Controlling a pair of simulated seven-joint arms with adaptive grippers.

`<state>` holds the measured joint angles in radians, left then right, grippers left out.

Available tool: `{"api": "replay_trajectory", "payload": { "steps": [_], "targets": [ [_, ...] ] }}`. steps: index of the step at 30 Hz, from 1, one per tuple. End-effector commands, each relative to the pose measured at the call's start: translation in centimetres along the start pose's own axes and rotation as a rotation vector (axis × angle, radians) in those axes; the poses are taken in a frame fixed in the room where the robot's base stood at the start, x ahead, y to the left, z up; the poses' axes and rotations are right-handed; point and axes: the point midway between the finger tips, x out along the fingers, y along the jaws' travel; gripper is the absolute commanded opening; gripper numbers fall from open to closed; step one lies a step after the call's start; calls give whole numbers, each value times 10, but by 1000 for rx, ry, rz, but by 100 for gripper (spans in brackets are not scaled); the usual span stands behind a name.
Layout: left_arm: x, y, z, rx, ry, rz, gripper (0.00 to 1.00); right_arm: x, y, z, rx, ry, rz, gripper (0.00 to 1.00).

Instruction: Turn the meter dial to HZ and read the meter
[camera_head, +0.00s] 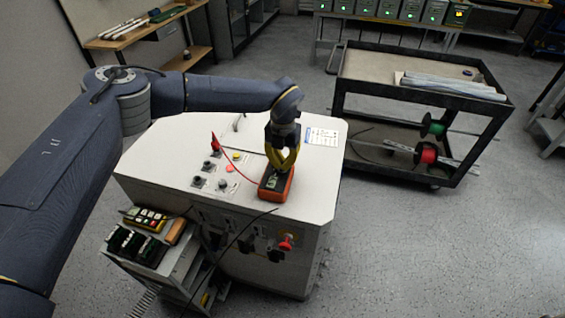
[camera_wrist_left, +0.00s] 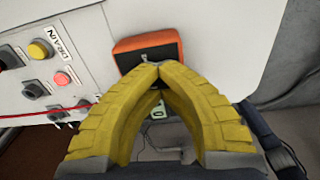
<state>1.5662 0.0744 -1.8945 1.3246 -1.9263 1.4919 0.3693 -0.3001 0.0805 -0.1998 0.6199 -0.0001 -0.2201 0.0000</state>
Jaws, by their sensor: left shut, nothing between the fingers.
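An orange meter (camera_head: 276,184) with a dark face lies on the light grey top of the cabinet in the head view. My left gripper (camera_head: 281,168) points down over the meter, its yellow fingers shut with nothing between them. In the left wrist view the fingertips of the left gripper (camera_wrist_left: 158,66) meet in front of the orange meter (camera_wrist_left: 147,47). They cover most of its face, so the dial and its setting are hidden. A small pale green patch (camera_wrist_left: 157,111) shows between the fingers. I cannot tell whether the fingertips touch the meter. My right gripper is not in view.
The cabinet top (camera_head: 315,190) has knobs and buttons left of the meter, including a yellow button (camera_wrist_left: 38,49) and a red one (camera_wrist_left: 62,79). A red lead (camera_head: 216,144) stands near them. A dark cart (camera_head: 440,80) with cable spools is at the right.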

Motion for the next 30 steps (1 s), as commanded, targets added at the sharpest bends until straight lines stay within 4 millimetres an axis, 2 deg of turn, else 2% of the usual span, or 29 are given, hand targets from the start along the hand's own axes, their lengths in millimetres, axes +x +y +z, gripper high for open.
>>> {"api": "replay_trajectory", "payload": {
  "steps": [18,30],
  "targets": [
    [0,-3,0,582,-3,3,0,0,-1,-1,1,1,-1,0],
    [0,-5,-1,870,-2,0,0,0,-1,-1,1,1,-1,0]
  ]
}}
